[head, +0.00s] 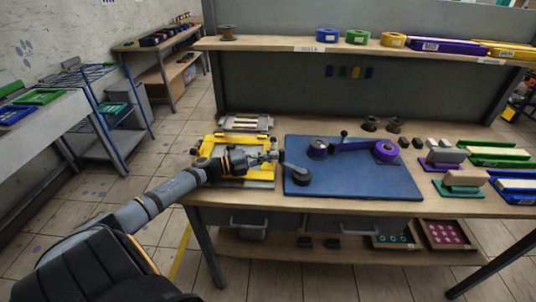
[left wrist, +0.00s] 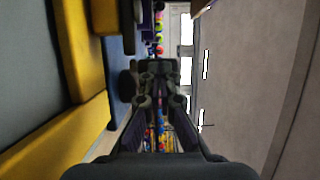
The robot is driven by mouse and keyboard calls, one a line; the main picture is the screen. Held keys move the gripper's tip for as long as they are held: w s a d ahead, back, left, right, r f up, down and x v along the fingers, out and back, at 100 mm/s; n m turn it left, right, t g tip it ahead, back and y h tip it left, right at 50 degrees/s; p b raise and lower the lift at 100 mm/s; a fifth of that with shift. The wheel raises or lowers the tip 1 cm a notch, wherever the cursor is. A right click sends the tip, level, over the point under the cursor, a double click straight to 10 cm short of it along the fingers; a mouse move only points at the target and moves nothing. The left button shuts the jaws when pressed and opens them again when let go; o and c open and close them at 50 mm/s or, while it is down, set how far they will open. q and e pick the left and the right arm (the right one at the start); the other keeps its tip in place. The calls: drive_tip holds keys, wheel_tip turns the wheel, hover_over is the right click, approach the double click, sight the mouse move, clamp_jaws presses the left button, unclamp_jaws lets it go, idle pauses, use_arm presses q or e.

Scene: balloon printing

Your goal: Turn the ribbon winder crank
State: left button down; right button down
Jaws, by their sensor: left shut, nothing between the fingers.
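The ribbon winder's blue board (head: 395,188) lies on the workbench. A dark arm with a round dark end (head: 302,179), apparently the crank, is at the board's left side. My left gripper (head: 274,156) is shut and empty at the board's left edge, close to this arm; whether they touch I cannot tell. In the left wrist view the shut fingers (left wrist: 160,70) have a dark round part (left wrist: 127,85) beside them. My right gripper is not in view.
A yellow frame (head: 262,184) lies under my left forearm and wrist. Dark spools (head: 371,123) stand behind the board. Green trays (head: 500,151) and small blocks fill the bench's right side. A shelf (head: 280,44) with ribbon rolls runs above.

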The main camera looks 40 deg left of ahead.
use_arm(q)
drive_tip(key=shift+w, duration=0.1)
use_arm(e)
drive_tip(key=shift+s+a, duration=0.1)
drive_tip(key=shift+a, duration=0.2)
use_arm(q)
drive_tip(key=shift+d, duration=0.1)
drive_tip(key=shift+s, duration=0.2)
drive_tip(key=v, duration=0.7)
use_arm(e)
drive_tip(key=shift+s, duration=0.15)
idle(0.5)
